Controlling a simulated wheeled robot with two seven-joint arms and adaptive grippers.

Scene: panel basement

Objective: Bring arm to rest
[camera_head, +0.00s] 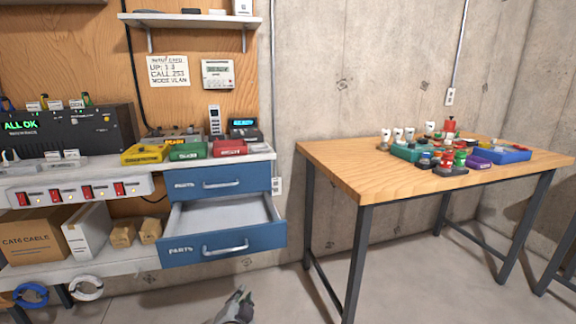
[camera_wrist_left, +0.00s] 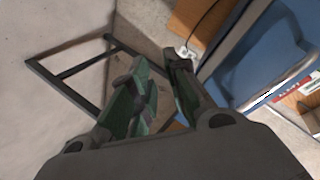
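My left gripper (camera_head: 241,294) shows at the bottom edge of the head view, low in front of the open parts drawer and apart from it. In the left wrist view its two dark fingers with green pads (camera_wrist_left: 160,65) stand apart with a gap between them, and nothing is held there. The rest of the left arm is out of the head view. My right gripper is in neither view.
The lower blue drawer (camera_head: 223,243) stands pulled out, and its visible inside looks empty. The upper drawer (camera_head: 222,183) is shut. A wooden table (camera_head: 350,177) with several small coloured items stands at the right. Floor (camera_head: 283,297) between them is clear.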

